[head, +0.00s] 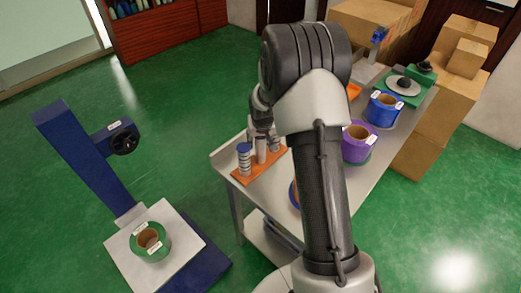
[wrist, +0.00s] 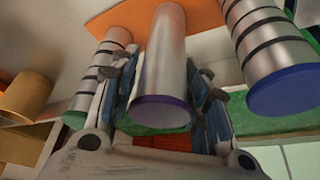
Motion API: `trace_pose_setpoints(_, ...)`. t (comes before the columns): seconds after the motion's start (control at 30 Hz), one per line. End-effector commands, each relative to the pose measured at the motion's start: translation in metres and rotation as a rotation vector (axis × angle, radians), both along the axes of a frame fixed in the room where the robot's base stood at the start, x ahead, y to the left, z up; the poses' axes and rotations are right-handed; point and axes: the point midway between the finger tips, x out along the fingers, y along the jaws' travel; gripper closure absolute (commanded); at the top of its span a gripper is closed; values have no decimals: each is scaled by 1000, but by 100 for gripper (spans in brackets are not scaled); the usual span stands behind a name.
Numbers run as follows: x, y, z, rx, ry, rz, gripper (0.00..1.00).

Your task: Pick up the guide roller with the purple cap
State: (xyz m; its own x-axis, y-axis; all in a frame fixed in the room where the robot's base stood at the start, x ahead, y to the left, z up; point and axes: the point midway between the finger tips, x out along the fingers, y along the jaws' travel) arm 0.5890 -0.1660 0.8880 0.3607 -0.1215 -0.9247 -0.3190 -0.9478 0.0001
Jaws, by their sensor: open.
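The guide roller with the purple cap (wrist: 160,75) is a plain silver cylinder in the middle of three rollers in the wrist view. It stands on an orange base (head: 241,178); in the head view the roller (head: 261,152) is partly hidden by my gripper. My gripper (wrist: 163,88) is open, with one finger on each side of this roller. I cannot tell whether either finger touches it. A black-banded roller with a blue cap (wrist: 265,60) stands to the right, and one with a green cap (wrist: 97,75) to the left, close to my fingers.
The grey table (head: 228,160) also holds a purple container (head: 355,145) and a blue container (head: 383,108). A blue stand (head: 75,150) with a green roll (head: 150,243) is at the left. Cardboard boxes (head: 420,140) stand behind the table.

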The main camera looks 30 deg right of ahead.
Motion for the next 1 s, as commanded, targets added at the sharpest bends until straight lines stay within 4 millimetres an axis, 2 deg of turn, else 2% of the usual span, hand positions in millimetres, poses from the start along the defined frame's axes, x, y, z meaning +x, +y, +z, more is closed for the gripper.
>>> trace_pose_setpoints(0.2, 1, 0, 1, -1, -2, 0, 59)
trace_pose_setpoints(0.77, 0, 0, 1, -1, -2, 0, 96)
trace_pose_setpoints(1.0, 1, 0, 3, -1, -3, 0, 96)
